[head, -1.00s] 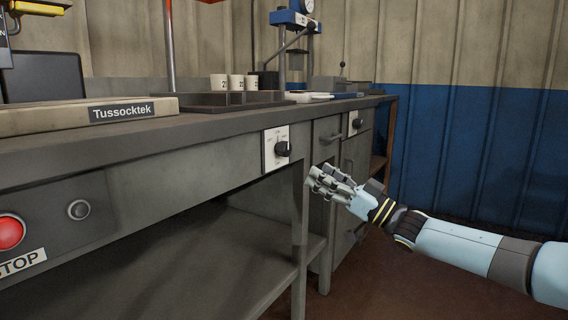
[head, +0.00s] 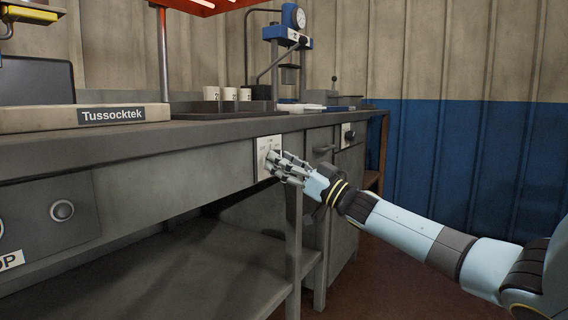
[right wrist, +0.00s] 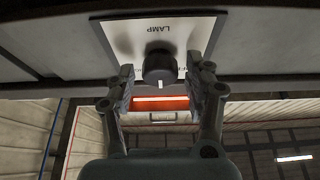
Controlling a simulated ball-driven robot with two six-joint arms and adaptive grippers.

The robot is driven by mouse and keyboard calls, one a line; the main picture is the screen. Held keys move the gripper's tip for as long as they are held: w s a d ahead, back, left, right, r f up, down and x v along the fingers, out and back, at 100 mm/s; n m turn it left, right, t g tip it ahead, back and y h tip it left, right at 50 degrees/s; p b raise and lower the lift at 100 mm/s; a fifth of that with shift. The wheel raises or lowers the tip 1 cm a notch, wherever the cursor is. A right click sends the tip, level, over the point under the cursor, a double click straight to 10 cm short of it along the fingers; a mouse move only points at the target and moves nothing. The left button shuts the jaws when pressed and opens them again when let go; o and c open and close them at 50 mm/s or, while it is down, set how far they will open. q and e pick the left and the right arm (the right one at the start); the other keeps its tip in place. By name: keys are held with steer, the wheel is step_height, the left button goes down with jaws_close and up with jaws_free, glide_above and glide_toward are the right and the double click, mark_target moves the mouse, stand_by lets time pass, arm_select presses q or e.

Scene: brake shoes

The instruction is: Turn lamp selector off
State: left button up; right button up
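The lamp selector is a dark round knob (right wrist: 159,66) on a white plate (right wrist: 120,36), on the front of the bench. In the right wrist view the plate's word LAMP appears upside down, and a white mark on the knob points down the picture. My right gripper (head: 274,163) is at this plate in the head view and hides the knob there. In the right wrist view its two fingers (right wrist: 161,76) are apart, one on each side of the knob, with gaps visible between. My left gripper is not in view.
A second black knob (head: 348,134) sits on a plate farther right along the bench. A round button (head: 62,211) is on the panel at left. Cups (head: 229,94), a tray (head: 215,107) and a blue press (head: 285,33) stand on the bench top (head: 150,130). A bench leg stands below my gripper.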

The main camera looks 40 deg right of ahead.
steer(key=c, duration=0.9)
steer(key=shift+n+y, duration=0.4)
steer(key=shift+n, duration=0.1)
arm_select(q)
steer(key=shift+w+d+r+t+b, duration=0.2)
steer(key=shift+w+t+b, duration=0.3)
steer(key=shift+b, duration=0.2)
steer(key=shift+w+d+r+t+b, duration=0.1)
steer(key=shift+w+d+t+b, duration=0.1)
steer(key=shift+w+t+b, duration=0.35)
arm_select(e)
steer(key=shift+w+d+n+g+y, duration=0.1)
steer(key=shift+n+g+y, duration=0.55)
steer(key=shift+n, duration=1.3)
steer(key=shift+s+d+n+g+y, duration=0.1)
steer(key=shift+n+g+y, duration=0.55)
steer(key=shift+n, duration=1.25)
steer(key=shift+w+d+n+g+y, duration=0.1)
steer(key=shift+n+g+y, duration=0.55)
steer(key=shift+n, duration=1.3)
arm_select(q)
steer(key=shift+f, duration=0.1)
arm_select(e)
steer(key=shift+g, duration=0.25)
steer(key=o, duration=1.1)
steer(key=shift+r, duration=0.1)
